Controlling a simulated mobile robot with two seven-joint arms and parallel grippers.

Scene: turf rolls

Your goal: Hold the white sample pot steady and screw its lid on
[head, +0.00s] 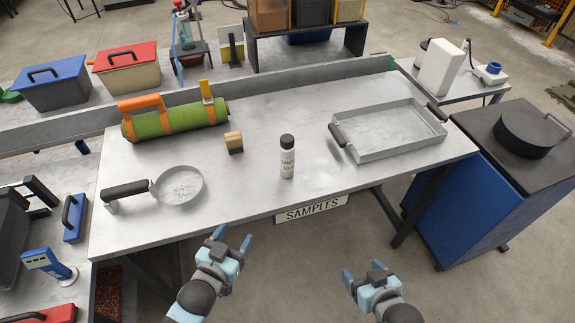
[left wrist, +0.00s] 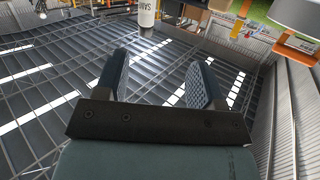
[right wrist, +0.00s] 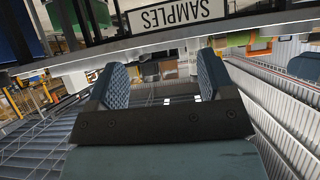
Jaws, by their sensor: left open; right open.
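The white sample pot (head: 287,165) stands upright on the grey table, right of centre near the front edge, with dark lettering on its side. A black lid (head: 287,141) sits on top of it; whether it is screwed down I cannot tell. In the left wrist view part of the pot (left wrist: 147,14) shows at the top, beyond the fingers. My left gripper (head: 232,241) is open and empty, in front of the table edge and left of the pot. My right gripper (head: 362,272) is open and empty, in front of the table and right of the pot.
A round pan (head: 181,187) lies left of the pot and a rectangular tray (head: 388,155) lies to the right. A green turf roll (head: 176,119) and a small wooden-faced block (head: 234,142) are behind. A SAMPLES sign (head: 312,208) hangs on the front edge. The table around the pot is clear.

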